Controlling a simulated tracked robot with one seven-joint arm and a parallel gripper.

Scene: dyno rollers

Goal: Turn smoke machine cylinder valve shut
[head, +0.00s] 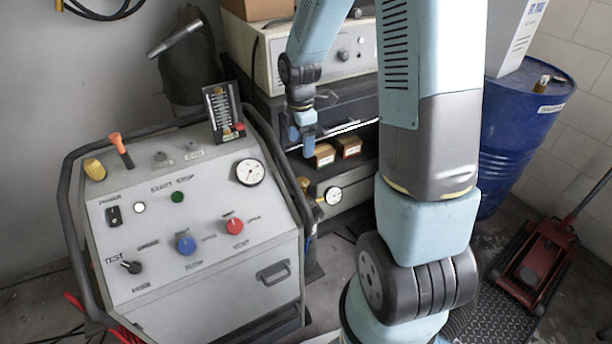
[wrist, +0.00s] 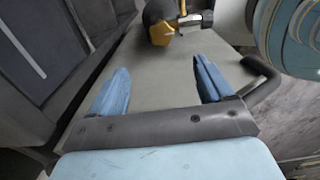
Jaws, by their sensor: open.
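The grey smoke machine (head: 200,240) stands at the left in the head view, with knobs, a gauge and a black tube frame. A brass valve piece (head: 304,184) shows at its right edge, next to a round gauge (head: 333,195); the cylinder below is mostly hidden. In the wrist view a brass-yellow, faceted valve part (wrist: 163,33) with a dark body and a side fitting (wrist: 190,20) shows at the top, beyond the fingertips. My gripper (wrist: 160,78) is open, its blue fingers apart with nothing between them. In the head view my gripper (head: 308,140) hangs above and behind the valve piece.
A shelf unit (head: 345,165) with small boxes (head: 348,147) stands close behind my gripper. A blue drum (head: 525,110) and a red floor jack (head: 540,260) are at the right. In the wrist view a dark bent handle (wrist: 262,80) lies close to the right finger.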

